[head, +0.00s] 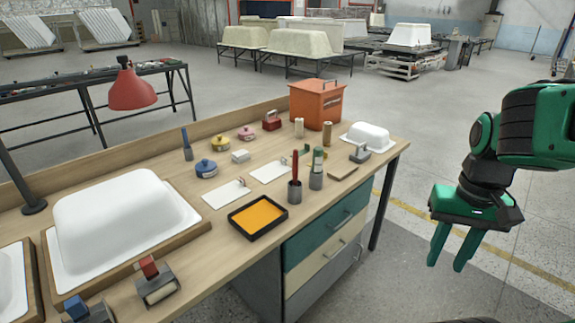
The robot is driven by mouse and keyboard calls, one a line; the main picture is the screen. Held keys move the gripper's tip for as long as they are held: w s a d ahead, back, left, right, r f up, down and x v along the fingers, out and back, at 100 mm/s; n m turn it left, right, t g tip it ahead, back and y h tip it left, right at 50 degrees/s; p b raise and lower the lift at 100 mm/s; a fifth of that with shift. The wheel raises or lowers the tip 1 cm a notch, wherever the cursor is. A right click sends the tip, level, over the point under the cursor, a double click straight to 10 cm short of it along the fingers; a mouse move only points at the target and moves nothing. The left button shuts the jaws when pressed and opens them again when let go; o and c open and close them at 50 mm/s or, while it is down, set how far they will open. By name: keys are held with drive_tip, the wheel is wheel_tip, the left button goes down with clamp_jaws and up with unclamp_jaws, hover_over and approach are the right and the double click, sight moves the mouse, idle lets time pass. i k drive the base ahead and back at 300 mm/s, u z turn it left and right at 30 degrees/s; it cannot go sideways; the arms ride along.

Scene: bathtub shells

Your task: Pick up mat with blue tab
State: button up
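My gripper (452,250) hangs at the right, fingers pointing down with a gap between them, open and empty. It is over the floor, apart from the bench. Two thin white mats lie flat on the bench, a nearer one (224,196) and a farther one (268,173). Each has a small tab or clip at its right end; these are too small for me to make out a blue one. A block with a blue top (75,306) stands at the lower left, cut by the picture edge, and one with a red top (149,268) is beside it.
A black tray with orange inside (233,221) and cups holding tools (294,192) stand near the front edge. A white tub shell (125,225), blue pot (206,168), orange box (316,104) and red lamp (132,90) crowd the bench (330,190).

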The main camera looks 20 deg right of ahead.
sight(267, 174)
drive_tip(key=z, duration=0.05)
drive_tip(key=i, duration=1)
drive_tip(key=u, duration=0.05)
